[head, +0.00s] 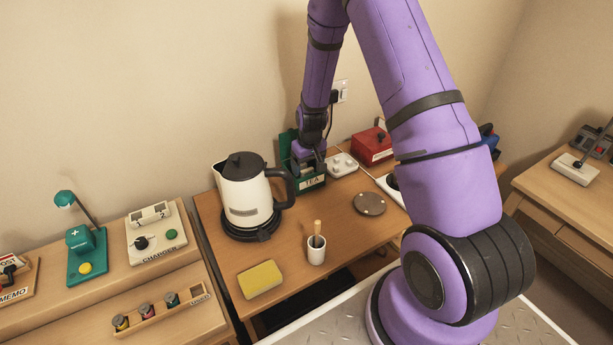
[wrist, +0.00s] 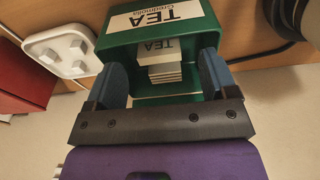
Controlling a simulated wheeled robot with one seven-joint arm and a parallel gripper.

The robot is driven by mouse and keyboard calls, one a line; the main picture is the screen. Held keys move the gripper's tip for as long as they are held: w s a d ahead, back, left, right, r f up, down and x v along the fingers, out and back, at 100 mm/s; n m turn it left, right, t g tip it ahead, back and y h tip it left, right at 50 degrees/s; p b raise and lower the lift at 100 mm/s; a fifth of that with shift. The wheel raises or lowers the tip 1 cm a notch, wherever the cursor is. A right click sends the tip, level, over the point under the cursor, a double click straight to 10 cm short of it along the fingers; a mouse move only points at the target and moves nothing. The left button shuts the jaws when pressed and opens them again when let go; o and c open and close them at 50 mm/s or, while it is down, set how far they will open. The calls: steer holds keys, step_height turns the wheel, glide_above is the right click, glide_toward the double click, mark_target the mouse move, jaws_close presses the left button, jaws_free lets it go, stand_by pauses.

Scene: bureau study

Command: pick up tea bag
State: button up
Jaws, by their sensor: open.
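The tea bags (wrist: 163,70) lie as a small white stack inside a green tea box (wrist: 110,43), with the top one marked TEA. The box also shows in the head view (head: 312,183), at the back of the desk right of the kettle. My gripper (wrist: 158,85) is open, with its two blue-grey fingers apart at either side of the stack, at the box's mouth. Nothing is held between the fingers. In the head view my gripper (head: 308,168) is over the box and hides much of its inside. I cannot tell whether the fingers touch the box walls.
A white kettle (head: 243,192) stands close on the left of the box. A white plug strip (wrist: 60,48) and a red box (head: 373,146) are close on the right in the head view. A cup (head: 316,250), a sponge (head: 260,279) and a round coaster (head: 369,204) lie nearer the front.

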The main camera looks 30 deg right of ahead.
mark_target(307, 169)
steer(key=shift+w+f, duration=0.2)
steer(key=shift+f, duration=1.1)
steer(key=shift+w+f, duration=0.15)
steer(key=shift+f, duration=1.1)
steer(key=c, duration=1)
steer(key=shift+r, duration=0.15)
